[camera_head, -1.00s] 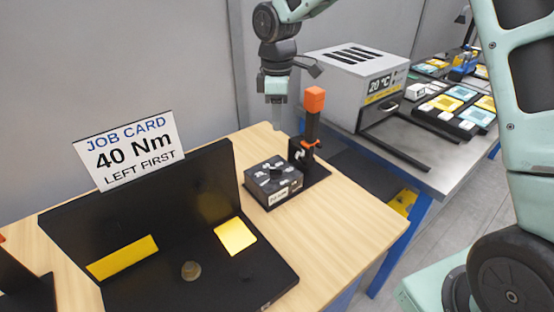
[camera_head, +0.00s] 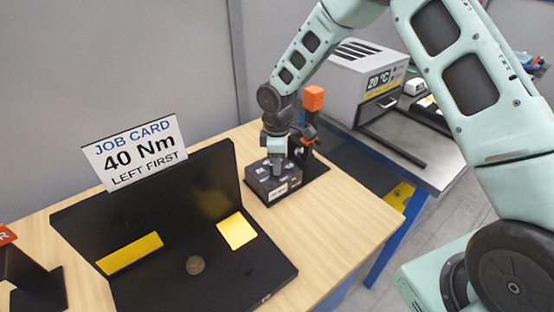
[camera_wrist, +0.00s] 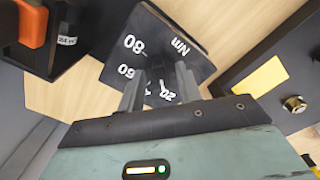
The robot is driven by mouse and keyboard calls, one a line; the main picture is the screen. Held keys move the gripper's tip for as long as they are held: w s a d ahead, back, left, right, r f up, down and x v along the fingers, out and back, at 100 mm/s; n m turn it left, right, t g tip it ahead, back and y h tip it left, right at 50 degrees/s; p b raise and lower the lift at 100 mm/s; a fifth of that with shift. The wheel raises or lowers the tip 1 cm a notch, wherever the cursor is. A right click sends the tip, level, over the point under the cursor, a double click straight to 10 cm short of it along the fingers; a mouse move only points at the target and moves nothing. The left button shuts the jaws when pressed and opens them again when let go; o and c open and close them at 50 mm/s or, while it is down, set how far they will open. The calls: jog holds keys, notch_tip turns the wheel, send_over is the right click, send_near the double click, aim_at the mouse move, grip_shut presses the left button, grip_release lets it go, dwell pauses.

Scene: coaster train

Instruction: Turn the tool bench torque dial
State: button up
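The torque dial box (camera_head: 288,190) is a dark block on a black base on the wooden bench. My gripper (camera_head: 277,166) points down onto its top face from above. In the wrist view, the dial face (camera_wrist: 178,60) shows white marks "Nm", "80", "60" and "20". My fingertips (camera_wrist: 160,82) stand apart over the dial's middle, with a gap between them. The knob is mostly hidden by the fingers, so I cannot tell whether they touch it or where it points. The job card (camera_head: 135,152) reads "40 Nm, LEFT FIRST".
An orange-topped tool (camera_head: 313,100) stands upright right behind the dial box. A black fixture (camera_head: 90,225) with yellow pads and a round bolt fills the left of the bench. A grey oven-like unit (camera_head: 365,75) reading 20 °C stands on the table behind.

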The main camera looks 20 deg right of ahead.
grip_shut()
